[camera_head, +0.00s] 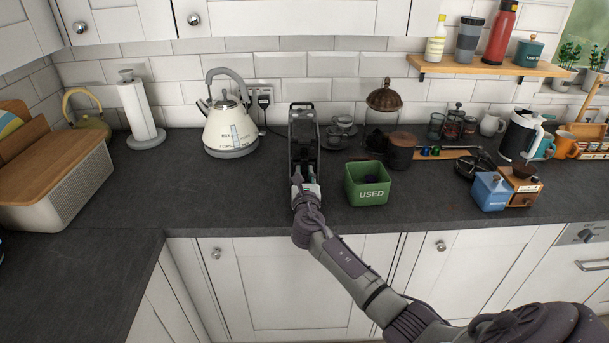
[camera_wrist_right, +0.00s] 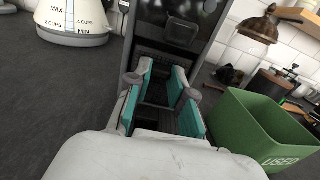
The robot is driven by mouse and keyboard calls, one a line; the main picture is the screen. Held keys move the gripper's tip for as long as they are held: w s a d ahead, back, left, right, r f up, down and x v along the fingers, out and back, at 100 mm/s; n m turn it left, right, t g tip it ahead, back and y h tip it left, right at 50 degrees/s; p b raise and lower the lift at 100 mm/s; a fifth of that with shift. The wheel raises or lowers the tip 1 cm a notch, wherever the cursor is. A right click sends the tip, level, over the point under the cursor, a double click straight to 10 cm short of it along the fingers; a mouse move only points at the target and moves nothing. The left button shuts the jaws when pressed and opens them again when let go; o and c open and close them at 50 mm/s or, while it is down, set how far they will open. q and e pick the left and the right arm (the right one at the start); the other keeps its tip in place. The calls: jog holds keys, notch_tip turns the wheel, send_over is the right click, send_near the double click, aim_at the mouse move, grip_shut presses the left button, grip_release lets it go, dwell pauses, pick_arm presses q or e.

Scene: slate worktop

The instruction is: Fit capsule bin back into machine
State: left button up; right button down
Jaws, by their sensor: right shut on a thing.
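The coffee machine (camera_head: 304,112), dark and narrow, stands against the tiled wall in the head view. Its dark front (camera_wrist_right: 181,30) rises straight ahead in the wrist view. My right gripper (camera_head: 305,180) is at the machine's lower front. In the wrist view my right gripper (camera_wrist_right: 162,92) has its teal-padded fingers on both sides of a dark part, which I take to be the capsule bin (camera_wrist_right: 158,93), and is shut on it. The bin is at the machine's base; how far inside it sits is hidden by the gripper and shadow. My left gripper is not in view.
A green box marked USED (camera_head: 368,190) stands close to the right of my gripper. A cream kettle (camera_head: 228,127) stands to the left. Glass cups (camera_head: 342,130) and a dark canister (camera_head: 401,153) are behind the green box. The worktop (camera_head: 220,192) is clear at front left.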

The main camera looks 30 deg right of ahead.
dwell(0.8)
jog(key=c, duration=0.9)
grip_release()
jog(key=shift+c, duration=0.2)
jog(key=shift+f, duration=0.1)
